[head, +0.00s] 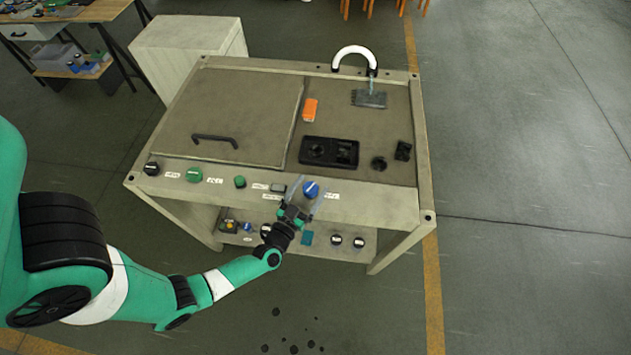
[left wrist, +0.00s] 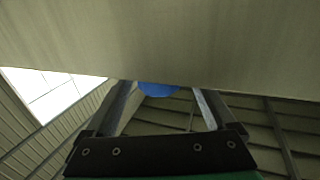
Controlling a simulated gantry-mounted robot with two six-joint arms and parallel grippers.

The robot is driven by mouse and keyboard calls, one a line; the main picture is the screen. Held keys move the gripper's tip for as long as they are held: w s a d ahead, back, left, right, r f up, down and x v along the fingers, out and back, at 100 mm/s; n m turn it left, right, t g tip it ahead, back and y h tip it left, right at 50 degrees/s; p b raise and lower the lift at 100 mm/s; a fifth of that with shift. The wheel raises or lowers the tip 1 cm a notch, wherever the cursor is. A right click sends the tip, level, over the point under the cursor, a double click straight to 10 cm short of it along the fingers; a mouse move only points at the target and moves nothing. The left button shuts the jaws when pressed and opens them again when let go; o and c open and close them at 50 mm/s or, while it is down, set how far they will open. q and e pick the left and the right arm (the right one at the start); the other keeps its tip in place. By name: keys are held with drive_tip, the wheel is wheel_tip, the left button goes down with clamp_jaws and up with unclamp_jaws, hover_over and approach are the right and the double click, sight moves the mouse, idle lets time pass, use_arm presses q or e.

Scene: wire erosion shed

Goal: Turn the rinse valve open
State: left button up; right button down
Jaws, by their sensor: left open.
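A blue knob (head: 311,189) sits on the front panel of the workbench, right of the middle; its label is too small to read, so I cannot confirm it is the rinse valve. My left gripper (head: 307,193) is open at the front panel, with its fingers on either side of the blue knob in the picture. In the left wrist view the blue knob (left wrist: 158,89) shows between the two finger tips, partly cut off by the pale panel edge. I cannot tell whether the fingers touch it. My right gripper is not in view.
The workbench front (head: 375,203) also carries a green knob (head: 194,175), another green knob (head: 239,182) and a black knob (head: 151,168). A handled lid (head: 235,105), orange block (head: 310,110) and black tray (head: 329,152) are on top. Floor to the right is clear.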

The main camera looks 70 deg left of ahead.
sight(310, 179)
use_arm(q)
drive_tip(key=x, duration=0.3)
drive_tip(key=shift+w+a, duration=0.15)
drive_tip(key=c, duration=1.4)
drive_tip(key=shift+o, duration=0.2)
drive_tip(key=shift+r+n+g+y+p, duration=0.25)
drive_tip(key=shift+n+g+y+p, duration=0.25)
drive_tip(key=shift+y+p, duration=0.15)
drive_tip(key=shift+a+n+g+y+p, duration=0.15)
drive_tip(key=shift+n+g+y+p, duration=0.35)
drive_tip(key=shift+n+g+y, duration=0.25)
drive_tip(key=shift+s+a+f+n+g+y, duration=0.1)
drive_tip(key=shift+s+f+n+g+y, duration=0.2)
drive_tip(key=shift+n+g, duration=0.4)
drive_tip(key=shift+s+a+n+g+y+b, duration=0.1)
drive_tip(key=shift+s+n+g+y+b, duration=0.1)
drive_tip(key=shift+n+g+y, duration=0.5)
drive_tip(key=shift+s+a+n+g+y+b, duration=0.1)
drive_tip(key=shift+n+g+y+b, duration=0.15)
drive_tip(key=shift+g, duration=0.7)
drive_tip(key=shift+s+r+g, duration=0.1)
drive_tip(key=shift+g, duration=0.2)
